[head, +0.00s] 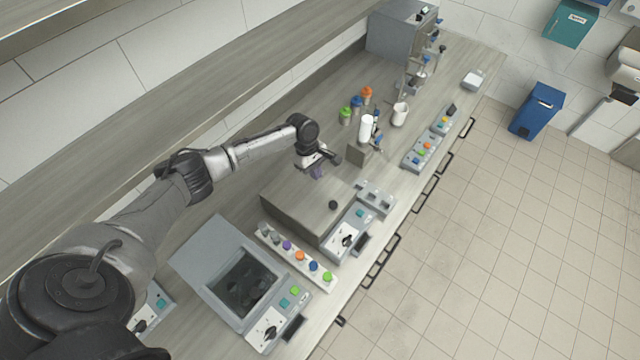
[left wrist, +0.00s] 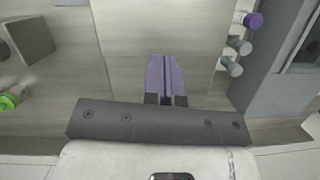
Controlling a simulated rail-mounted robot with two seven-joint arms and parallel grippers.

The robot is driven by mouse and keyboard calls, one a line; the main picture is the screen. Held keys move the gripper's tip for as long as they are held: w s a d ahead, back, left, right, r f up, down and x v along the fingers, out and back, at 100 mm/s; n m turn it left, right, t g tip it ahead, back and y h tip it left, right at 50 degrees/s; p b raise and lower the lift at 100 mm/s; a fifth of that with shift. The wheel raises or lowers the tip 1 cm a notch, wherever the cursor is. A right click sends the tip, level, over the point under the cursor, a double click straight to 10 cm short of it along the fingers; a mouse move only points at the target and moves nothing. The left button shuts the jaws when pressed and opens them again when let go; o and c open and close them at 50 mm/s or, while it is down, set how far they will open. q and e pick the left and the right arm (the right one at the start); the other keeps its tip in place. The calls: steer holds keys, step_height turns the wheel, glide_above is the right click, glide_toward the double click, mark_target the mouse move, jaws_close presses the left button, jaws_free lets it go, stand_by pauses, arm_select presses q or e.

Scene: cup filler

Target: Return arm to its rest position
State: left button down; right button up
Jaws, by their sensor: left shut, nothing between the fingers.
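My left arm reaches in from the left in the head view and bends down over the counter. My left gripper (head: 317,172) hangs over the back part of the wood-look box (head: 290,200), with a small purple patch at its fingertips. In the left wrist view its purple fingers (left wrist: 165,78) are together with nothing between them, over a plain wood-look surface. I cannot tell the exact gap between the fingertips and the box. My right gripper is not in view.
Beyond the gripper are a white cylinder (head: 366,128), a white cup (head: 400,114) and several colour-topped containers (head: 356,103). A long shelf (head: 200,95) runs behind the arm.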

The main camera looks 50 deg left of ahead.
arm_select(q)
steer(key=shift+v, duration=1.9)
steer(key=w+d+r+m+t+y, duration=0.25)
steer(key=r+m, duration=0.35)
steer(key=m, duration=0.4)
steer(key=w+d+r+m+t+y, duration=0.25)
steer(key=r+m, duration=0.35)
steer(key=m, duration=0.4)
steer(key=s+d+r+m+t+p, duration=0.1)
steer(key=s+d+r+m+t, duration=0.25)
steer(key=d, duration=0.45)
steer(key=s+d+t+p, duration=0.1)
steer(key=s+d, duration=0.2)
steer(key=s, duration=0.2)
steer(key=s+d+p, duration=0.1)
steer(key=s+d, duration=0.2)
steer(key=s, duration=0.3)
steer(key=s+d+f+n+g+p, duration=0.1)
steer(key=s+f+g, duration=0.2)
steer(key=s, duration=0.7)
steer(key=s+d+f+n+g+h+p, duration=0.1)
steer(key=s+d+f+n+g+p, duration=0.1)
steer(key=s+f, duration=0.5)
steer(key=s+g, duration=0.1)
steer(key=s, duration=0.3)
steer(key=shift+d+h, duration=0.3)
steer(key=shift+d, duration=0.05)
